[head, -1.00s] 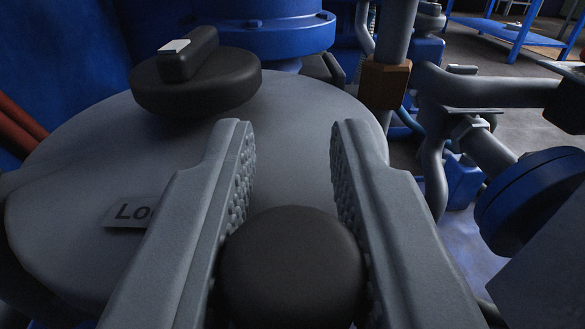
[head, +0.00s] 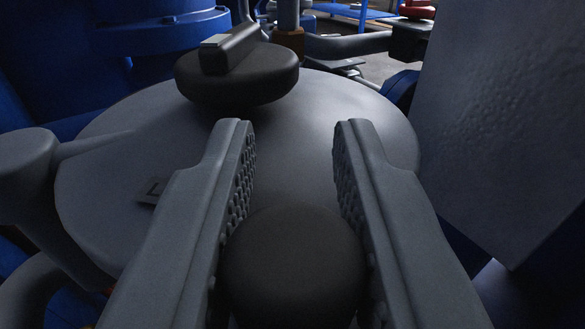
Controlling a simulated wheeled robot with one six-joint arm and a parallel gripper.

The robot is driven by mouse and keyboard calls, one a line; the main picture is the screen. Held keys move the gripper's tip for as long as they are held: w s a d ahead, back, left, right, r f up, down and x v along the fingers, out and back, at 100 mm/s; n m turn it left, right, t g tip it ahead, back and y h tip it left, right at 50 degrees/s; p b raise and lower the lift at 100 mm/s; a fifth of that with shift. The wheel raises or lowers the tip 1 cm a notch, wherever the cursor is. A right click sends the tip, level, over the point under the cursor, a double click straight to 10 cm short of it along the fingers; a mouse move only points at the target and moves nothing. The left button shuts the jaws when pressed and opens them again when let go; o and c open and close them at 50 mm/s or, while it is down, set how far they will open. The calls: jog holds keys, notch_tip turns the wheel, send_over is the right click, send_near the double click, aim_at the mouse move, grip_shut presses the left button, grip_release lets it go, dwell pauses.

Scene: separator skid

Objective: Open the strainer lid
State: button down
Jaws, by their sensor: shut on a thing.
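The strainer lid (head: 330,140) is a wide grey disc filling the middle of the head view. A black round dial with a raised bar (head: 240,75) sits on its far part. A small label (head: 150,190) on its left is mostly hidden behind my left finger. My gripper (head: 293,150) reaches over the near part of the lid. Its fingers are shut on a round black knob (head: 292,265) low between them. The knob's lower part and the lid's near edge are hidden.
A grey rounded fitting (head: 25,165) reaches the lid's left edge. A large grey panel (head: 510,120) stands close at the right. A blue flanged vessel (head: 160,30) is behind the lid at left. Pipes (head: 345,45) run behind it.

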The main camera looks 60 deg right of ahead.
jog(key=a, duration=0.8)
jog(key=shift+a, duration=0.35)
jog(key=shift+w+r, duration=0.1)
jog(key=shift+w, duration=0.2)
dwell(0.7)
jog(key=c, duration=1.2)
grip_release()
jog(key=shift+c, duration=0.2)
jog(key=v, duration=1.7)
jog(key=shift+a, duration=0.15)
